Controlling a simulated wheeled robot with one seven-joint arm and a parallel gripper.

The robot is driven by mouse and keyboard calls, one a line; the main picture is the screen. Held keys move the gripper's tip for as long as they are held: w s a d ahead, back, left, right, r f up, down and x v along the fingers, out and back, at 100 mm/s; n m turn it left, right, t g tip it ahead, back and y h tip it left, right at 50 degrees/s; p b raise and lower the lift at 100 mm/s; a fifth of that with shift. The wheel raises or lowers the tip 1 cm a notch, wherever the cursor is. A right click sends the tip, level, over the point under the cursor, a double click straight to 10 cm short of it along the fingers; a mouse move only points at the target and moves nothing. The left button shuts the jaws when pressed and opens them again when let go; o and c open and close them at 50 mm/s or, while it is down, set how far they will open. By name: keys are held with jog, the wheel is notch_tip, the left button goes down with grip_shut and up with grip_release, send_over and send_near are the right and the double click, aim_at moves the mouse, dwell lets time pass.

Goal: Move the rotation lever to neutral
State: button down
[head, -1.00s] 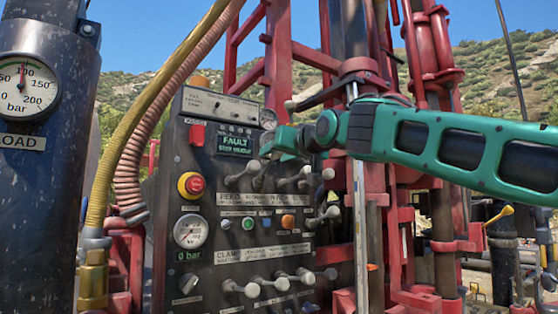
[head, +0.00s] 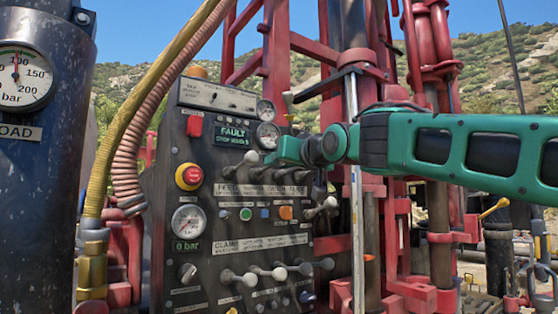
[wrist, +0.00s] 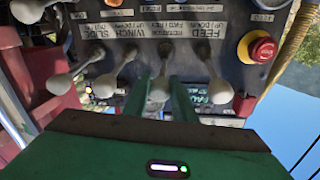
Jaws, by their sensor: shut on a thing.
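The rotation lever (wrist: 160,90) has a pale knob. It stands under the ROTATION label in the wrist view, where the panel appears upside down. My gripper (wrist: 160,97) has a finger on each side of this knob and is shut on it.
The feed lever (wrist: 219,88) and the winch lever (wrist: 103,86) stand close on either side of my gripper. A red emergency stop (head: 189,176) is on the panel's left. Lower levers (head: 240,278) stick out below. Red rig frames (head: 425,60) stand behind my arm.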

jog(key=shift+w+d+f, duration=0.15)
jog(key=shift+w+f, duration=0.05)
jog(key=shift+f, duration=0.05)
jog(key=c, duration=1.5)
grip_release()
jog(key=shift+r, duration=0.1)
jog(key=shift+s, duration=0.1)
jog(key=shift+s+d, duration=0.1)
jog(key=shift+s, duration=0.15)
jog(key=v, duration=1)
jog(key=shift+d, duration=0.1)
